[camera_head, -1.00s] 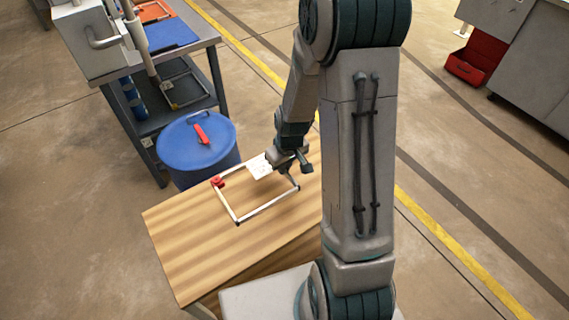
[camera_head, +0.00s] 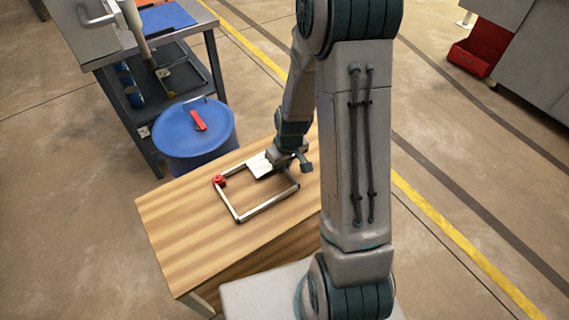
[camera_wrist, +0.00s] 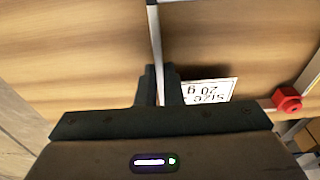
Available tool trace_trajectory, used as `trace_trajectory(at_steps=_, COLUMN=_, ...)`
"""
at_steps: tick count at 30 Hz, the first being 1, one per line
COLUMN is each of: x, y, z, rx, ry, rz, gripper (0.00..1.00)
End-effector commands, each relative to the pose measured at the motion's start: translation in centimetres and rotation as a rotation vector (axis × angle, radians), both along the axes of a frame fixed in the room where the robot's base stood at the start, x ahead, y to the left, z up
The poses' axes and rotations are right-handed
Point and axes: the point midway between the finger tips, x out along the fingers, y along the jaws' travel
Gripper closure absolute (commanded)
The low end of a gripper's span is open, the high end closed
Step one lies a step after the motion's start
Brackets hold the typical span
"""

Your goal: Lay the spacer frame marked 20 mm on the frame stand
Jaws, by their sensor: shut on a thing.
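The spacer frame (camera_head: 268,204) is a thin, pale rectangular frame with a red corner piece at its left. It lies level, on or just above the wooden table top; I cannot tell which. A white label by it in the wrist view (camera_wrist: 207,91) reads upside down, "size 20" with part hidden. My gripper (camera_head: 279,166) is shut on the frame's far right side. In the wrist view my fingers (camera_wrist: 160,88) pinch a pale bar, and the red corner (camera_wrist: 288,101) shows at right. I cannot pick out a separate frame stand.
The wooden table (camera_head: 175,235) is bare to the left of the frame. A blue drum (camera_head: 190,150) with a red-handled item on its lid stands behind it. A dark workbench (camera_head: 215,70) is at back left. A red bin (camera_head: 470,61) is far right.

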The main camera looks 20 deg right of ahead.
Motion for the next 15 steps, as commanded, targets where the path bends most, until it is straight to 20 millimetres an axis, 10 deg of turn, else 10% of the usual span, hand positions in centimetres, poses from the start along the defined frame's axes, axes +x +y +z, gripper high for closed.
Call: trace_trajectory(at_steps=15, x=-0.2, y=-0.07, z=-0.39, rx=0.0, ry=0.0, rz=0.0, gripper=1.0)
